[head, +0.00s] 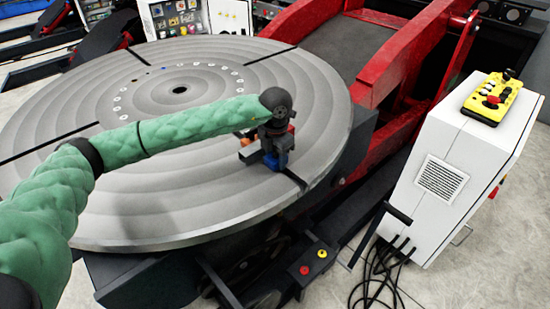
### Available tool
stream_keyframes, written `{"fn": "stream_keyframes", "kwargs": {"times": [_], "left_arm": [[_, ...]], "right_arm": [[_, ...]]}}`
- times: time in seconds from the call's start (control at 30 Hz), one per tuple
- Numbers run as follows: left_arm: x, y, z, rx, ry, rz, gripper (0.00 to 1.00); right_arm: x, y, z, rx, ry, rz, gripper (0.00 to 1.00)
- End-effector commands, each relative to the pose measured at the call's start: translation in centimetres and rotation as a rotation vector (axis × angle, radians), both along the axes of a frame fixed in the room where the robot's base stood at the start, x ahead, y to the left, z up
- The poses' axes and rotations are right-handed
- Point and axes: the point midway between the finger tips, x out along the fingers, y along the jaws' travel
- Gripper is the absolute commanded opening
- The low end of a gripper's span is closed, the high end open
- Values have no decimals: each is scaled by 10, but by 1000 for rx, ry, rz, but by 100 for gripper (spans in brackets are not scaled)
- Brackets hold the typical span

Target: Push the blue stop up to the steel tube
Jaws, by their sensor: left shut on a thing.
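My left arm reaches in from the left over the round grey turntable. My left gripper (274,147) points down near the turntable's right edge. It is shut on the blue stop (275,161), which sits on the turntable by a dark radial slot; the gripper covers its upper part. A small orange-brown piece (250,153) shows just left of the blue stop. I cannot make out the steel tube; the gripper and forearm hide part of this area. My right gripper is not in view.
The turntable (180,205) has dark radial slots and is otherwise mostly bare. A red tilting frame (385,50) rises behind it at the right. A white cabinet (450,165) with a yellow control pendant (492,97) stands on the right. Black cables lie on the floor below it.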

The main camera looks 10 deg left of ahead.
Motion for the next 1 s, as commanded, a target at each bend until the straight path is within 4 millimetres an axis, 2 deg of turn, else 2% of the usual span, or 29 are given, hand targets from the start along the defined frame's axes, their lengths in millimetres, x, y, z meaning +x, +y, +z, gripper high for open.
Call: {"fn": "stream_keyframes", "kwargs": {"times": [1.0], "left_arm": [[-3,-4,-1,1,3,-1,1]], "right_arm": [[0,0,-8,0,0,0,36]]}}
